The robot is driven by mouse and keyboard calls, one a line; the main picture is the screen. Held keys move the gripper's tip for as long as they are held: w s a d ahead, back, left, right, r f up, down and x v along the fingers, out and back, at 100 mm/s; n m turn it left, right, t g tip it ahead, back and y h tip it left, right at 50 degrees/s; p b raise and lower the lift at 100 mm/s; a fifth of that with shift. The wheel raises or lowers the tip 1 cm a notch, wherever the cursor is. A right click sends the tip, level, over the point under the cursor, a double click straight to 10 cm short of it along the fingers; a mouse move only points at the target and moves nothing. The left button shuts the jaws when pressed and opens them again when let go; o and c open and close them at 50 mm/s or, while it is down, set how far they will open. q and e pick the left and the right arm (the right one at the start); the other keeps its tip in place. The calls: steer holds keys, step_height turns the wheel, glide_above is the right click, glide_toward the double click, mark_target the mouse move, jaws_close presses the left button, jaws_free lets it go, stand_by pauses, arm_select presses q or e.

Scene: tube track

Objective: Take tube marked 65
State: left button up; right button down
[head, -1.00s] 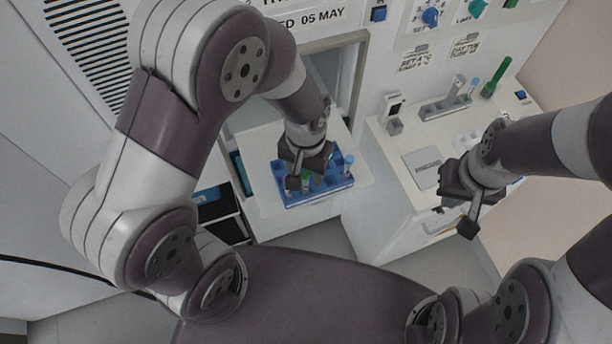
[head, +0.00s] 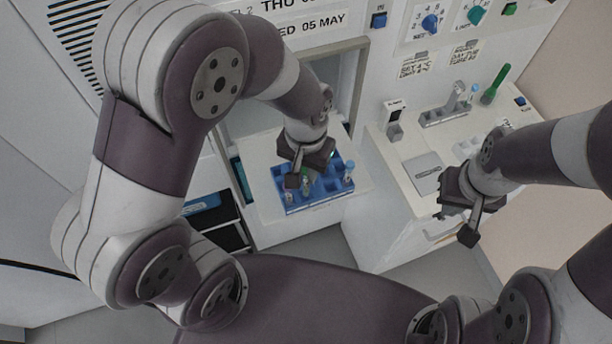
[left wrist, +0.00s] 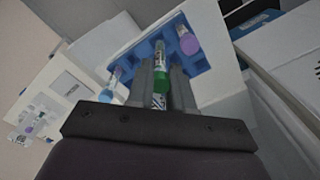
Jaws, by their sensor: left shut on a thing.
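The blue tube rack (head: 318,190) stands on a white shelf in front of an open hatch in the head view. It also shows in the left wrist view (left wrist: 198,62). My left gripper (head: 304,180) is over the rack, pointing down. In the left wrist view its fingers (left wrist: 160,80) are shut on a green-capped tube (left wrist: 160,82) with a printed label, too small to read. A purple-capped tube (left wrist: 188,42) and a blue-capped tube (left wrist: 110,88) stand nearby. My right gripper (head: 455,222) is over the right counter; its fingertips are unclear.
The right counter holds a grey tube holder (head: 444,116), a flat grey plate (head: 422,172) and a green-handled object (head: 496,84). The wall panel above has a blue knob (head: 430,22). The hatch frame (head: 358,85) stands close behind my left gripper.

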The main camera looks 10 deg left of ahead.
arm_select(q)
step_height(320, 180, up, 9)
steer(key=shift+s+r+b, duration=0.1)
steer(key=shift+b, duration=0.25)
step_height(320, 180, up, 5)
steer(key=p, duration=0.3)
steer(key=shift+r, duration=0.15)
